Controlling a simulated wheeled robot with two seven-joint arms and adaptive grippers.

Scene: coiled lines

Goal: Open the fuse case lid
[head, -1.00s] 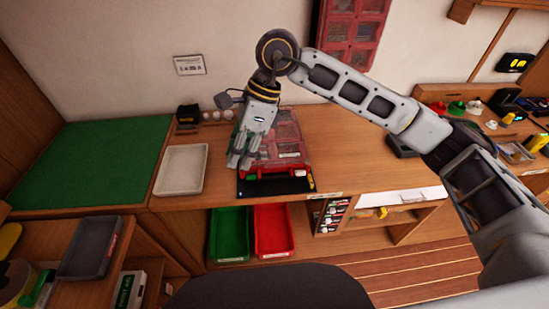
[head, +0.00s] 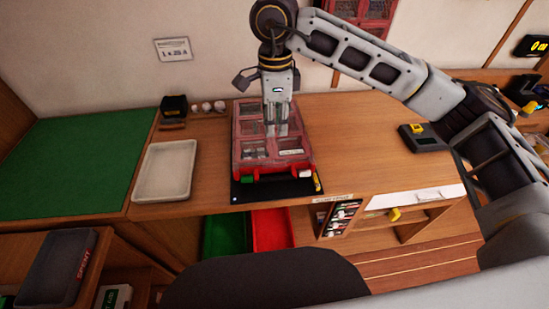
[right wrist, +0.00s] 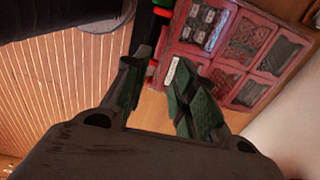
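The fuse case (head: 240,150) is a red box with clear windows in its lid, on a black mat (head: 255,192) on the wooden bench. The lid looks shut. A green latch piece (head: 248,180) shows at its front edge. My right gripper (head: 282,128) points down over the lid. In the right wrist view its fingers (right wrist: 160,98) are apart with nothing between them, and the case (right wrist: 235,45) lies beyond them. Contact with the lid cannot be told. My left gripper is not in view.
A pale tray (head: 165,172) and a green mat (head: 75,165) lie left of the case. A dark box (head: 174,106) stands behind the tray. Green (head: 226,236) and red (head: 271,230) bins sit below the front edge. The bench right of the case is mostly clear.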

